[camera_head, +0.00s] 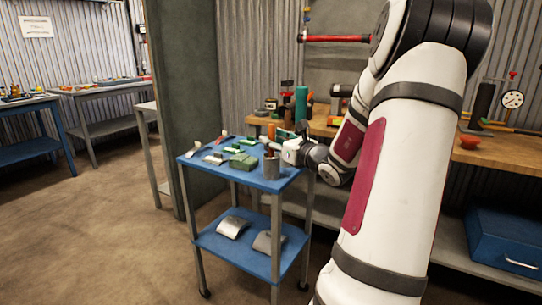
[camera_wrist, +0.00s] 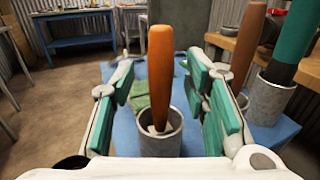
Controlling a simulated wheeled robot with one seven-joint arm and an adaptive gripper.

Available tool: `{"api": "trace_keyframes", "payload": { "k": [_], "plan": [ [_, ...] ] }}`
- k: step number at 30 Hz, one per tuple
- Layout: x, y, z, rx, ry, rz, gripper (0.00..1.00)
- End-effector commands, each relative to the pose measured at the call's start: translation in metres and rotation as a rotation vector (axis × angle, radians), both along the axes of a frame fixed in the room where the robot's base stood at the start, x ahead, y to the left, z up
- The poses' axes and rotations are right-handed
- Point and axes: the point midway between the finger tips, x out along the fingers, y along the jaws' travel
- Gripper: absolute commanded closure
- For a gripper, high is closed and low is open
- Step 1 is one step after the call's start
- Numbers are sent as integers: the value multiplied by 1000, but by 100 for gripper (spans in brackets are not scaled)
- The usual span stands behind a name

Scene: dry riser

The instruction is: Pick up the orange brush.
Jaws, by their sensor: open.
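The orange brush stands handle-up in a grey cup (camera_wrist: 160,137); its handle (camera_wrist: 160,70) is tall and rounded, and its lower end is hidden in the cup. In the wrist view my gripper (camera_wrist: 163,78) is open, with one teal-padded finger on each side of the handle. I see gaps between the handle and both fingers, so it is not gripped. In the head view my gripper (camera_head: 284,146) is over the right side of the blue cart top, where the orange handle (camera_head: 271,132) shows beside it.
The blue cart (camera_head: 200,160) also carries a green block (camera_head: 243,161) and several small parts. In the wrist view, a brown handle (camera_wrist: 248,45) and a teal cylinder (camera_wrist: 294,42) stand close on the right. A workbench (camera_head: 490,146) runs behind. The floor at left is clear.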

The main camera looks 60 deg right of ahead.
Motion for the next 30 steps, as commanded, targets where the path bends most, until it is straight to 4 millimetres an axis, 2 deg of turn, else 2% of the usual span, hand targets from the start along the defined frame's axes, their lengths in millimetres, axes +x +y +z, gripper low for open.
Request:
{"api": "trace_keyframes", "payload": {
  "k": [4, 12, 17, 18, 26, 30],
  "plan": [
    [13, -5, -1, 1, -1, -1, 58],
    [15, -5, 0, 1, 1, -1, 61],
    [15, -5, 0, 0, 1, -1, 97],
    [15, -5, 0, 0, 1, -1, 100],
    [15, -5, 0, 0, 0, -1, 100],
    [15, -5, 9, -2, 1, -1, 100]
  ]
}}
